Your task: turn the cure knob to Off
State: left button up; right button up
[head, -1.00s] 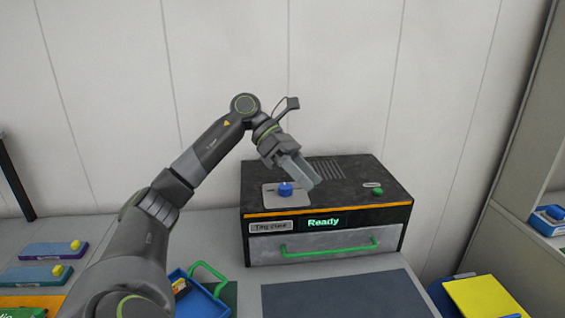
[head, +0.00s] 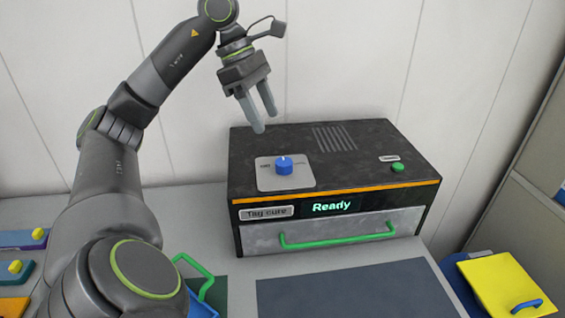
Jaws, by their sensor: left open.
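The cure knob (head: 284,165) is a blue dial on a light grey plate (head: 300,181) on top of the black cure box (head: 365,165). Its white pointer mark faces roughly away, toward the back; the small labels on the plate are too small to read. The box front carries a "Tag cure" label and a display (head: 331,206) reading "Ready". My left gripper (head: 265,121) is open and empty, fingers pointing down, above and behind the knob to its left, not touching it. My right gripper is not in view.
A green button (head: 397,168) sits on the box top at right. The box's drawer (head: 335,234) with a green handle appears shut. A dark mat (head: 345,291) lies in front. A blue bin with a green handle (head: 196,275) stands at lower left, a yellow item (head: 505,283) at lower right.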

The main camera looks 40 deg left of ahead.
aim_at(284, 161)
pick_arm(q)
jog(key=x, duration=1)
jog(key=shift+w+d+f+p, duration=0.1)
jog(key=shift+f+p, duration=0.15)
jog(key=shift+p, duration=0.15)
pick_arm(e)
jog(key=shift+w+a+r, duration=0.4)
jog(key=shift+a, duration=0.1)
pick_arm(q)
jog(key=c, duration=1)
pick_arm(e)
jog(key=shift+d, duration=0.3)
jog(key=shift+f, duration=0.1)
